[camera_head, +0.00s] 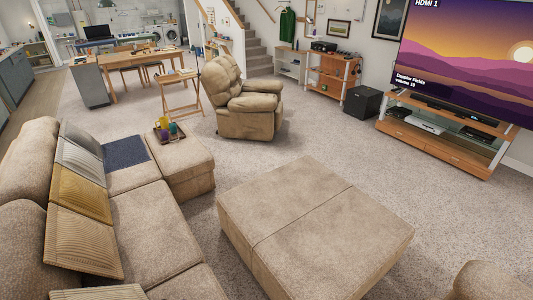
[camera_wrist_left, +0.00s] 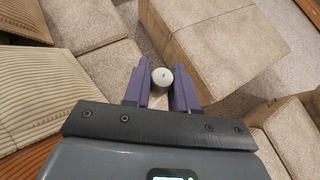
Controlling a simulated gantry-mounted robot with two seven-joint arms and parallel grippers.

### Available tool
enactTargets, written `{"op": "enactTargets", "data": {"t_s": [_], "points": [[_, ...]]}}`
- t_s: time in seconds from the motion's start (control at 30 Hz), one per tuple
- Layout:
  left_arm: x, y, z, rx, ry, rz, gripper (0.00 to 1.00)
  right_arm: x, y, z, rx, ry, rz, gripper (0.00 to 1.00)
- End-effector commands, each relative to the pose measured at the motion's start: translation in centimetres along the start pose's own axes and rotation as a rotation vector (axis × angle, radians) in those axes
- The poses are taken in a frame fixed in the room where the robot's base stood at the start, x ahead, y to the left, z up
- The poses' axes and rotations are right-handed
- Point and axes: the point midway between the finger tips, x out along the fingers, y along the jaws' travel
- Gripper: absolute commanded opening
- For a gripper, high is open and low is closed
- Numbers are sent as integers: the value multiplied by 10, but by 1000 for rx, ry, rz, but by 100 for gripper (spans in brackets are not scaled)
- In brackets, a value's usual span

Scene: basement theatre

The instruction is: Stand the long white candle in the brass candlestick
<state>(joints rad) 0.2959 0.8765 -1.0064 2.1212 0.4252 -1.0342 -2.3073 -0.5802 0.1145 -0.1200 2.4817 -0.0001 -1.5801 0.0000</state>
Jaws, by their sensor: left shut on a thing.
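In the left wrist view my left gripper (camera_wrist_left: 161,88), with purple fingers, is shut on the long white candle (camera_wrist_left: 162,76). The candle is seen almost end-on, as a round white end with a small dark mark in the middle, so its length is hidden. My left gripper hangs above the sofa area. In the head view neither gripper nor the candle shows. I cannot make out the brass candlestick in either view. My right gripper is not in view.
A beige sofa (camera_head: 150,225) with striped cushions (camera_head: 80,195) runs along the left. A small tray with coloured cups (camera_head: 165,128) sits on its end block (camera_head: 182,165). A large ottoman (camera_head: 310,225) stands mid-floor, with a recliner (camera_head: 245,105) behind. Carpet between them is clear.

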Motion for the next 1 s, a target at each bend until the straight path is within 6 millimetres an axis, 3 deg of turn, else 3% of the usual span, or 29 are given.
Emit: {"op": "enactTargets", "data": {"t_s": [0.03, 0.3, 1.0], "points": [[-15, 0, 11, -1, 3, 0, 0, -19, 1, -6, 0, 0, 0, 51], [-41, 3, 16, -6, 7, 6, 0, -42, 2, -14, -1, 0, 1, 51], [-45, 2, 14, -10, 11, 7, 0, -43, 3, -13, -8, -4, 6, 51]]}}
